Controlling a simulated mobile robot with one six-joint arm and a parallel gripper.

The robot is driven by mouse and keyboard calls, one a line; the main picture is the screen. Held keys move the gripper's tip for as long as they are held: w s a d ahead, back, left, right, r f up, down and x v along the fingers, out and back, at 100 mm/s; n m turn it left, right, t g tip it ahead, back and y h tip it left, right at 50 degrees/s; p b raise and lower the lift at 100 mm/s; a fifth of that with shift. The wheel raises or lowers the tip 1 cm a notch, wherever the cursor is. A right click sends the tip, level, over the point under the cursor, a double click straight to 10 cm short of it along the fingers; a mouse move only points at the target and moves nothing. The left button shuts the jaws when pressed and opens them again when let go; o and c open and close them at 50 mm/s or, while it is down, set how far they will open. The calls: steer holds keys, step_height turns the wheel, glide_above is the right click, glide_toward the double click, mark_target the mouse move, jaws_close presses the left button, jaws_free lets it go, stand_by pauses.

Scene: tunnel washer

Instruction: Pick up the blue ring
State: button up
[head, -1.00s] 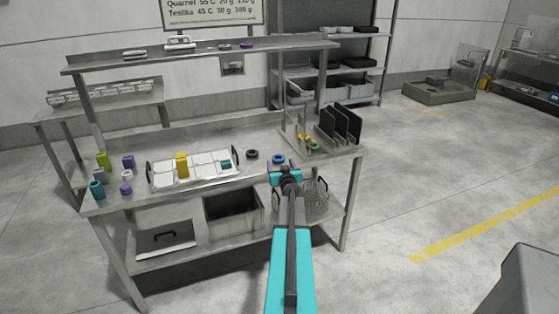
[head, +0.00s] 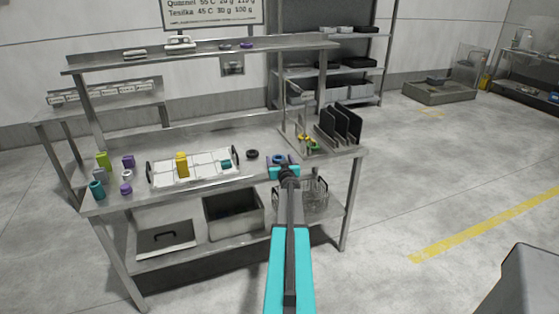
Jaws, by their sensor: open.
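The blue ring (head: 279,159) lies on the steel workbench (head: 222,150), near its right part and front edge. Only a small part of it shows; my gripper hides the rest. My gripper (head: 283,163) is open, with its fingers pointing away from the camera towards the ring. The fingertips appear to be on either side of the ring or just in front of it. I cannot tell their height over the bench or whether they touch it.
A black ring (head: 252,155) lies left of the gripper. A white tray (head: 205,176) holds a yellow piece (head: 182,165) and a teal piece. Yellow and green rings (head: 312,145) sit by a rack with black plates (head: 346,123) at right. Several coloured pieces stand at the left.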

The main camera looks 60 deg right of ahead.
steer(key=c, duration=1.1)
steer(key=shift+r, duration=0.1)
steer(key=shift+r+p, duration=0.35)
steer(key=shift+r, duration=0.15)
step_height(320, 180, up, 3)
steer(key=shift+s+p, duration=0.1)
steer(key=shift+p, duration=0.75)
steer(key=s, duration=0.5)
steer(key=s+d, duration=0.1)
steer(key=s, duration=0.9)
steer(key=shift+s+d+r+p, duration=0.15)
steer(key=shift+s+r+p, duration=0.2)
steer(key=shift+s+r, duration=0.05)
